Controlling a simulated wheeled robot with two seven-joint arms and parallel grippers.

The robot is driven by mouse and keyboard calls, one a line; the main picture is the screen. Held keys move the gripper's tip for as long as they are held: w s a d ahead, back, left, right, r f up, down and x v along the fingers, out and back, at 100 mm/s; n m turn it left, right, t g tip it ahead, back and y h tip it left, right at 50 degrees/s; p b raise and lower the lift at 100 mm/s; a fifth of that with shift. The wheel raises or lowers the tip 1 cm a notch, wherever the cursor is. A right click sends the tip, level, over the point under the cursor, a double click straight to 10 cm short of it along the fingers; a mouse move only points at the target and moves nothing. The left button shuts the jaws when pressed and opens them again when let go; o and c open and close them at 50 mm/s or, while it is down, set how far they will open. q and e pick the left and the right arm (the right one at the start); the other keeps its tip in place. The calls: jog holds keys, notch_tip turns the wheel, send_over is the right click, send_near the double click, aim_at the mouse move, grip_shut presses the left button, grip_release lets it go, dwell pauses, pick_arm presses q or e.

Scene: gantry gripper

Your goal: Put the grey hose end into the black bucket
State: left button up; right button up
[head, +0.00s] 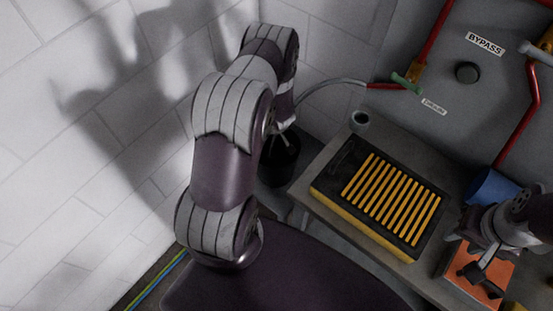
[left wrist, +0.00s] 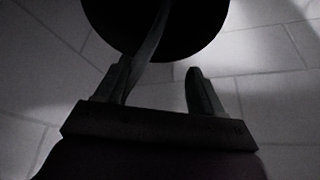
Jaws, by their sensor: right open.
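The black bucket (head: 279,165) stands on the floor between the white wall and the bench, partly covered by my left arm. It shows as a dark round shape in the left wrist view (left wrist: 190,30). The grey hose (head: 335,82) arches from the wall panel down behind my left forearm towards the bucket. In the left wrist view a strip of hose (left wrist: 150,45) runs beside the left finger, across the dark bucket. My left gripper (left wrist: 158,68) has its fingers apart; the head view mostly hides it. I cannot tell whether the hose end is inside. My right gripper (head: 480,251) is open.
Red pipes (head: 437,35) run on the grey panel. The white wall is close on the left.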

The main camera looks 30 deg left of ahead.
pick_arm(q)
jog(key=p+v, duration=0.1)
jog(key=v, duration=1.1)
jog(key=shift+r, duration=0.3)
jog(key=shift+s+d, duration=0.1)
jog(key=shift+s, duration=0.05)
jog(key=s+d+r+m+g+h, duration=0.1)
jog(key=s+d+r+m+h, duration=0.3)
jog(key=d, duration=0.5)
jog(key=s+d+r+m, duration=0.2)
jog(key=s+r+m, duration=0.1)
jog(key=r, duration=0.3)
jog(key=s+d+r+m, duration=0.2)
jog(key=s+r+m, duration=0.1)
jog(key=r, duration=0.3)
jog(key=shift+s+d+r+m, duration=0.3)
jog(key=shift+d+r+m, duration=0.05)
jog(key=shift+m, duration=0.45)
